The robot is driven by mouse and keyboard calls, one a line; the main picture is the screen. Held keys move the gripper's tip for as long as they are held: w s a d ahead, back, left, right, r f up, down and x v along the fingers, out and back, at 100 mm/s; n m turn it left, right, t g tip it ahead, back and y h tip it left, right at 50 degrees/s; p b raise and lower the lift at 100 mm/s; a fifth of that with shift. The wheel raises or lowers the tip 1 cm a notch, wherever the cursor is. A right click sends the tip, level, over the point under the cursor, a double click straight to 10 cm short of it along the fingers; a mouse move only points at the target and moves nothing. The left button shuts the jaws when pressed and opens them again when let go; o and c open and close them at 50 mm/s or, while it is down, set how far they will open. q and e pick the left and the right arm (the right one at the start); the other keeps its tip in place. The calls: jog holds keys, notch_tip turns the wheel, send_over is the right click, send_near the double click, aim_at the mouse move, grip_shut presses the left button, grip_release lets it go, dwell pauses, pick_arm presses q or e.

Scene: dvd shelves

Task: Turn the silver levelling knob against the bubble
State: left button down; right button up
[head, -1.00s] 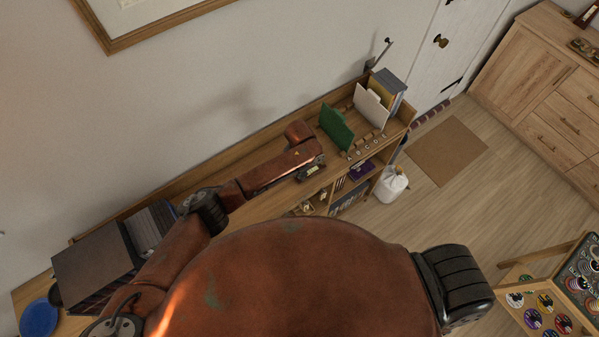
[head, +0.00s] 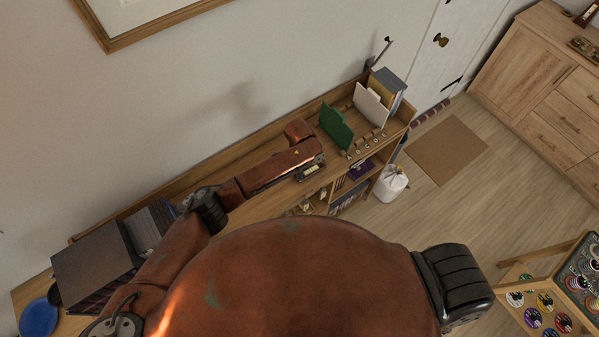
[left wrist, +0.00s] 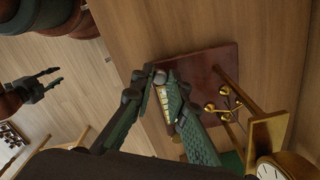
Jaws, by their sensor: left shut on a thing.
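My left gripper (left wrist: 158,80) is low over a dark red base plate (left wrist: 212,62) in the left wrist view. Its green fingers close on a small greyish piece at their tips, which looks like the silver levelling knob; the fingers hide most of it. A pale yellowish strip (left wrist: 167,104), which looks like the bubble level, lies between the fingers; the bubble is too small to read. In the head view my left arm reaches over the shelf top and hides the gripper's tips. My right gripper (left wrist: 46,82) shows open and empty at the far left of the left wrist view.
Brass balls on arms (left wrist: 227,105) and a brass frame (left wrist: 268,130) stand close to the left fingers. A round clock (left wrist: 271,171) is at the lower right. On the shelf, a green divider (head: 336,126) and a white one (head: 370,104) stand beyond my arm.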

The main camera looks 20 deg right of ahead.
pick_arm(q)
jog(key=m+b, duration=0.1)
jog(key=m, duration=0.5)
jog(key=shift+m, duration=0.3)
dwell(0.4)
jog(key=c, duration=1.9)
grip_release()
notch_tip(320, 180, up, 12)
